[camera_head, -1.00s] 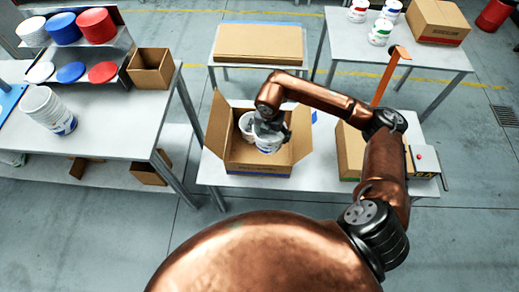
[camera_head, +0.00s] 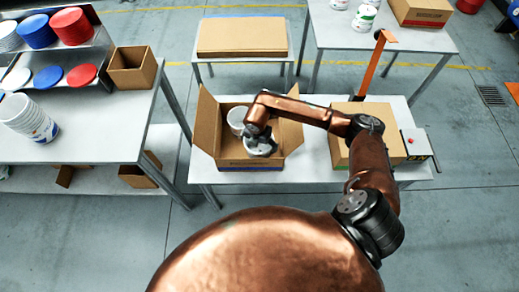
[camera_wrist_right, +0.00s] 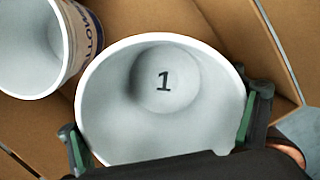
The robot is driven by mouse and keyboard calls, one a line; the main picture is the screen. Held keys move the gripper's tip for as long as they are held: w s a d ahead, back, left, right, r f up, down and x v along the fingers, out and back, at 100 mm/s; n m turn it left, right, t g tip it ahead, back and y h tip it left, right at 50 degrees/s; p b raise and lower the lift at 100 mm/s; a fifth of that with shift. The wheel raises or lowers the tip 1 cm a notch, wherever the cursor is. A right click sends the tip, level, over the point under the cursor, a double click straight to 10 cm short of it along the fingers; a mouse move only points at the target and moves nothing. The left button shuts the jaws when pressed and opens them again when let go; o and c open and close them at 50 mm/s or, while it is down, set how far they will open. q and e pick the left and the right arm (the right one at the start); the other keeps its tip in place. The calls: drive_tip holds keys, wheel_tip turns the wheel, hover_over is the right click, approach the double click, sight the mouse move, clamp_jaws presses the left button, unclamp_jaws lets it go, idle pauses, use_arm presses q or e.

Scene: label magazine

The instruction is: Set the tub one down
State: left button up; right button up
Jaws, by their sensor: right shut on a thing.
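Tub one (camera_wrist_right: 165,85) is a white open tub with a black 1 on its inside bottom. My right gripper (camera_wrist_right: 163,140) is shut on it, with a finger at either side of the tub. In the head view, tub one (camera_head: 261,150) is inside the open cardboard box (camera_head: 207,122), under my right gripper (camera_head: 260,138). Whether its base touches the box floor is hidden. Another white tub (camera_head: 237,116) stands in the box beside it; it also shows in the right wrist view (camera_wrist_right: 28,50). My left gripper is not in view.
A second cardboard box (camera_head: 340,150) and a grey device with a red button (camera_head: 411,140) are to the right on the same table. A shelf table (camera_head: 95,130) at left holds stacked tubs (camera_head: 28,118) and lids. The box's flaps stand open around the gripper.

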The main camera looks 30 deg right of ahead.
sight(260, 150)
drive_tip(key=shift+f, duration=1.9)
drive_tip(key=shift+f+b, duration=0.2)
drive_tip(key=shift+b, duration=0.15)
drive_tip(key=o, duration=1)
drive_tip(key=r, duration=0.4)
drive_tip(key=s+a+r+p, duration=0.1)
drive_tip(key=r, duration=0.3)
drive_tip(key=r+p, duration=0.1)
drive_tip(key=r, duration=0.3)
drive_tip(key=shift+s+a+r, duration=0.1)
drive_tip(key=shift+s+a, duration=0.05)
drive_tip(key=shift+a, duration=0.05)
